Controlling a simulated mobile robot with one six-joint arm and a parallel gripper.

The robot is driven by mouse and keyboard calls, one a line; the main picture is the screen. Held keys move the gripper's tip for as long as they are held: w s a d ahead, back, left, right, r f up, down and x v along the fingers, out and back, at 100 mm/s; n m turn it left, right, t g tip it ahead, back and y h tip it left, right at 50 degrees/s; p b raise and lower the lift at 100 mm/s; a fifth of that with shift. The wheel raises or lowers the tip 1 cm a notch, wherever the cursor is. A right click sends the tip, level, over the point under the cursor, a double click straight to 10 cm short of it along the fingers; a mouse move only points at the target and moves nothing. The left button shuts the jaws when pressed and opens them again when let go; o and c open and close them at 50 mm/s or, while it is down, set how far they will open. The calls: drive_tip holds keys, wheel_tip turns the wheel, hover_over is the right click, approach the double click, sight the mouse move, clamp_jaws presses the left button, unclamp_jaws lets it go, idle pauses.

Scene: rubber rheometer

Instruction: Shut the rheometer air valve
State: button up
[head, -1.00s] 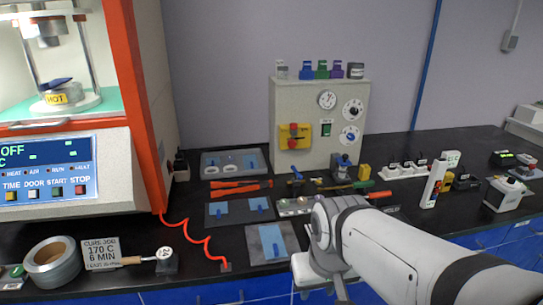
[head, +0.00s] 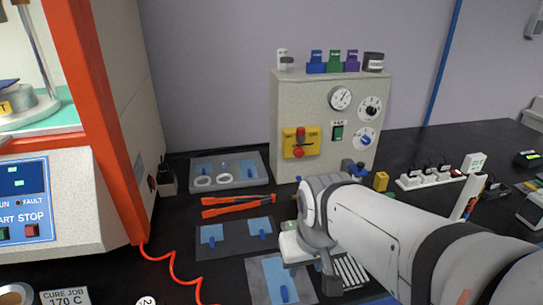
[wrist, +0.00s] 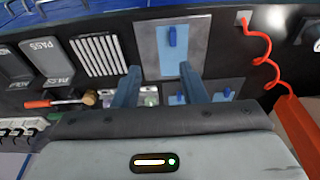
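A yellow plate (head: 291,146) with red knobs sits on the front of a grey box (head: 320,95) at the back of the bench. It looks like the air valve, though its lettering is too small to read surely. A small blue-topped fitting (head: 360,170) stands at the box's foot, partly behind my arm. My gripper (wrist: 160,68) is open and empty in the wrist view, its two blue fingers apart above the bench. It points down at the mats, well away from the yellow plate. In the head view my arm hides most of the gripper.
The orange-framed rheometer (head: 100,120) stands at left, with a red coiled hose (head: 172,268). Mats with blue pieces (head: 228,240), red-orange tongs (head: 237,205) and a grey tray (head: 255,160) lie before the box. A power strip (head: 430,178) is at right.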

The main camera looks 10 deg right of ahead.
drive_tip(key=shift+o, duration=0.8)
drive_tip(key=shift+w+r, duration=0.1)
drive_tip(key=shift+w, duration=0.15)
drive_tip(key=shift+o, duration=0.8)
drive_tip(key=w+r+n, duration=0.2)
drive_tip(key=w, duration=0.5)
drive_tip(key=shift+w+d+y, duration=0.2)
drive_tip(key=shift+d+y, duration=0.1)
drive_tip(key=w+d+f+n+y, duration=0.1)
drive_tip(key=w+d+f+n, duration=0.3)
drive_tip(key=w, duration=0.8)
drive_tip(key=w+d+r+n+y, duration=0.1)
drive_tip(key=w+d+n, duration=0.1)
drive_tip(key=w+d, duration=0.65)
drive_tip(key=w+d+f+n+y, duration=0.1)
drive_tip(key=w+d+f+n, duration=0.15)
drive_tip(key=w+f, duration=0.65)
drive_tip(key=w+a+f, duration=0.1)
drive_tip(key=f, duration=0.1)
drive_tip(key=w+a+f+p, duration=0.1)
drive_tip(key=shift+w+f, duration=0.25)
drive_tip(key=shift+f, duration=0.05)
drive_tip(key=shift+c, duration=0.2)
